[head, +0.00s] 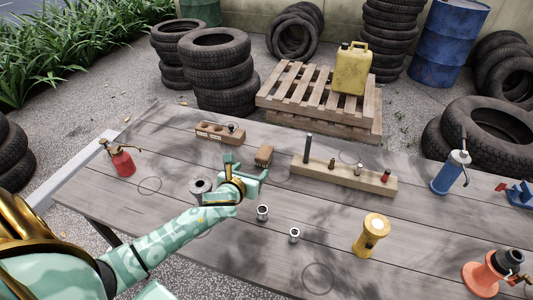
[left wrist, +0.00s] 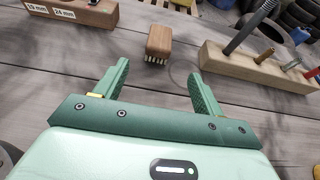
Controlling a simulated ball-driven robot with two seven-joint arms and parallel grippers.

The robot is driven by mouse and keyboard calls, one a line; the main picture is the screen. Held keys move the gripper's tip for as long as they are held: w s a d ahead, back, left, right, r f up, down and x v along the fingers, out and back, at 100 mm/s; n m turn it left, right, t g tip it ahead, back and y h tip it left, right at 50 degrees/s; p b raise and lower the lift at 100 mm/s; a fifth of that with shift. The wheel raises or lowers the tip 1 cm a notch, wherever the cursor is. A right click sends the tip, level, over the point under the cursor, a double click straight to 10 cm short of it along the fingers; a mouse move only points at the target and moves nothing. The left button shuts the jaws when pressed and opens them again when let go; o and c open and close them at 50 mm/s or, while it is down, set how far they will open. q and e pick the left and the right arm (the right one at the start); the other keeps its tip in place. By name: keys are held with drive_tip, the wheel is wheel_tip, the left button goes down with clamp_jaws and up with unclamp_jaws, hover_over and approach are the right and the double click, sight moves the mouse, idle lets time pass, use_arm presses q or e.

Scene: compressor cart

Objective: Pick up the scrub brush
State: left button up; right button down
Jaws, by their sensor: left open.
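The scrub brush (head: 263,155) is a small brown wooden block lying on the grey plank table. In the left wrist view the brush (left wrist: 159,42) shows pale bristles along its near lower edge. It lies ahead of my left gripper (head: 243,168), in the gap between the fingers as seen from the wrist. My left gripper (left wrist: 155,82) is open and empty, with its two green fingers apart and short of the brush. My right gripper is not in view.
A wooden socket holder (head: 220,134) stands left of the brush and a long wooden peg block (head: 343,178) right of it. Two metal sockets (head: 263,212), a yellow flashlight (head: 371,235) and a red oil can (head: 122,160) stand on the table. Bare planks lie around the brush.

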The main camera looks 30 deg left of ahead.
sight(264, 156)
use_arm(q)
drive_tip(key=b+x, duration=0.1)
drive_tip(key=x, duration=0.3)
drive_tip(key=b+x, duration=0.2)
drive_tip(key=x, duration=0.2)
drive_tip(key=shift+s+f, duration=0.1)
drive_tip(key=shift+f, duration=0.15)
drive_tip(key=shift+w+a, duration=0.1)
drive_tip(key=shift+w, duration=0.2)
drive_tip(key=b+x, duration=0.3)
drive_tip(key=x, duration=0.2)
drive_tip(key=shift+a+f+b, duration=0.1)
drive_tip(key=shift+f+b, duration=0.15)
drive_tip(key=shift+b, duration=0.05)
drive_tip(key=shift+w+r, duration=0.1)
drive_tip(key=shift+w, duration=0.05)
drive_tip(key=shift+r, duration=0.15)
drive_tip(key=c, duration=1.1)
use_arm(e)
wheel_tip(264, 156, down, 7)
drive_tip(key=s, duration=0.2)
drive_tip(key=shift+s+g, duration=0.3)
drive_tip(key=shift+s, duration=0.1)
